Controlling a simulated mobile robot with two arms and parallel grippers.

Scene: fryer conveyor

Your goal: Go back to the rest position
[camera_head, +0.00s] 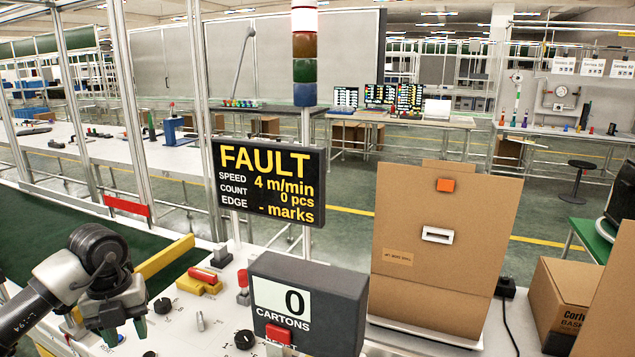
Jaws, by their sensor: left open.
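My left gripper (124,331) is at the lower left, its arm coming in from the left edge. It points down, with its two green-tipped fingers apart and nothing seen between them. It hangs at the left part of the light control panel (185,322), near a black knob (162,305). I cannot tell whether the fingertips touch the panel. My right gripper is not in view.
A FAULT display (268,184) stands behind the panel. A cartons counter (308,303) reading 0 stands right of my gripper. A yellow bar (165,256) and red-yellow switch (200,281) are close by. A large cardboard carton (438,285) stands right; the green belt (60,225) lies left.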

